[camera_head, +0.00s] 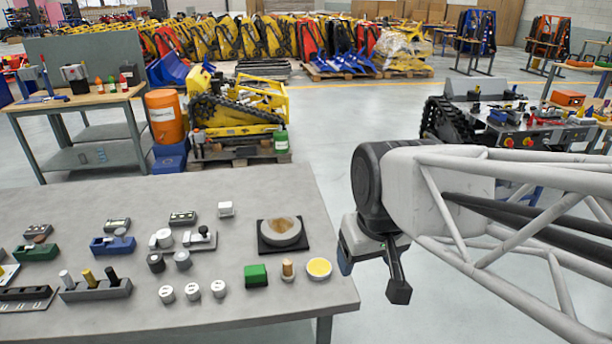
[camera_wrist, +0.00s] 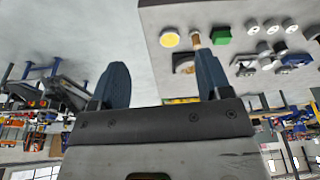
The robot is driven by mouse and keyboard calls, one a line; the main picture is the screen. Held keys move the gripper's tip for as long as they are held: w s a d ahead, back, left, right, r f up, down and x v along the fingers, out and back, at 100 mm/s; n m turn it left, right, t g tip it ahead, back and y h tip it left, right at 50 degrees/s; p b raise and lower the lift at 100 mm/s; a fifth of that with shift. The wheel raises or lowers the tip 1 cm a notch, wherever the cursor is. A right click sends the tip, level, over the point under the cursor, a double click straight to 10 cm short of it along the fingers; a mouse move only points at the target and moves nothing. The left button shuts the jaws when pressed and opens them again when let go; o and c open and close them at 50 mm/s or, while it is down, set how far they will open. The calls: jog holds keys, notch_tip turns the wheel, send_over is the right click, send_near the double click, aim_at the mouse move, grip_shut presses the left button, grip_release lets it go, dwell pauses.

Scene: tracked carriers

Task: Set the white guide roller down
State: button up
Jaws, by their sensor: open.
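Three small white rollers with dark centres stand upright in a row near the table's front edge: a left one (camera_head: 166,294), a middle one (camera_head: 193,292) and a right one (camera_head: 219,289). I cannot tell which, if any, is the guide roller of the task. They also show at the upper right of the wrist view (camera_wrist: 271,25). Another white cylinder (camera_head: 164,238) stands farther back among grey parts. My gripper (camera_wrist: 162,67) is open, with two blue fingers wide apart and nothing between them. In the head view it hangs off the table's right edge, apart from all the rollers.
Near the table's (camera_head: 310,225) right end are a green block (camera_head: 256,275), a wooden peg (camera_head: 287,269), a yellow-topped disc (camera_head: 319,268) and a round part on a black plate (camera_head: 282,234). Blocks and fixtures crowd the left. The table's back right is clear.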

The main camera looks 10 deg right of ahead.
jog(key=shift+s+d+f+m, duration=0.2)
jog(key=shift+s+d+m, duration=0.05)
jog(key=shift+s, duration=0.3)
jog(key=shift+s+d+f+m, duration=0.15)
jog(key=shift+s+d+m, duration=0.05)
jog(key=shift+s, duration=0.35)
jog(key=shift+s+d+f+m, duration=0.2)
jog(key=shift+s+d+m, duration=0.05)
jog(key=shift+s, duration=0.3)
